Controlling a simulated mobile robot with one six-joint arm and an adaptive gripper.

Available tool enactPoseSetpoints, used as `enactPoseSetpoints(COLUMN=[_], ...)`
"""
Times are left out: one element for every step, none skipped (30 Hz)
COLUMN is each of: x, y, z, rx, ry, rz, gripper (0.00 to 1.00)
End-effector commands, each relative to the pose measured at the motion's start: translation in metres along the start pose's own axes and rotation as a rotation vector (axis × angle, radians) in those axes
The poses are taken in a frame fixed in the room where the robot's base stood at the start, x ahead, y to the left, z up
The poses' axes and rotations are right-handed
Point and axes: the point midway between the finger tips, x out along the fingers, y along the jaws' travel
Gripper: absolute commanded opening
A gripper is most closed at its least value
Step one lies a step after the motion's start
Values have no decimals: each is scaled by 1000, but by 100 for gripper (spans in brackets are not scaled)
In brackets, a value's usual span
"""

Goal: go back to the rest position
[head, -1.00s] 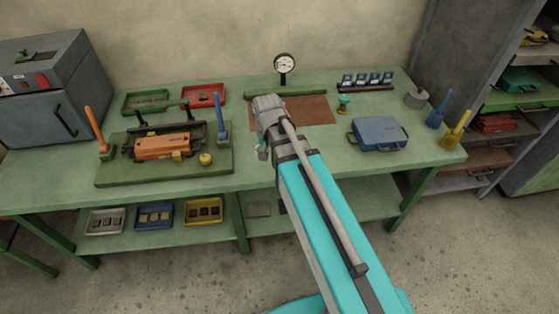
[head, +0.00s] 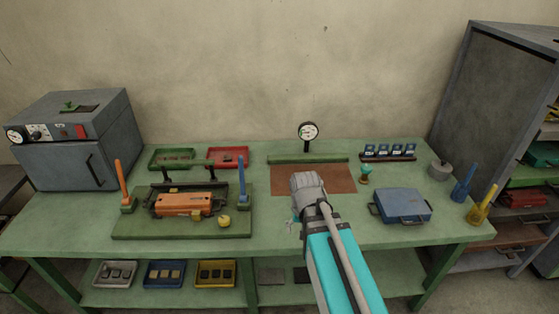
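My arm reaches up from the bottom of the head view, its cyan link ending in a grey wrist over the front middle of the green workbench (head: 290,238). Only a small tip of my gripper (head: 292,222) shows at the left of the wrist. The wrist hides the rest, so its opening and anything in it cannot be seen. The brown mat (head: 338,180) lies just behind the wrist.
An orange machine (head: 185,204) on a green base stands left, between an orange post (head: 123,183) and a blue post (head: 242,178). A blue case (head: 402,204) lies right. A dial gauge (head: 308,131) stands behind the mat. A grey oven (head: 70,140) is far left.

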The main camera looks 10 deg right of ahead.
Motion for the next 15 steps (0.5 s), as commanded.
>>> enactPoseSetpoints(x=[0,0,0,0,0,0,0,0,0,0,0,0,0,0,0], y=[6,10,15,18,20,23,25,26,27,27,27,27,27,27,27], z=[8,11,15,18,21,23,24,25,25,25,25,25,24,24,24], rx=[-18,-31,-50,-66,-79,-94,-104,-110,-116,-118,-119,-119,-119,-119,-118], ry=[0,0,0,0,0,0,0,0,0,0,0,0,0,0,0], rz=[0,0,0,0,0,0,0,0,0,0,0,0,0,0,0], gripper=[93,93,93,93,93,93,93,93,93,93,93,93,93,93,93])
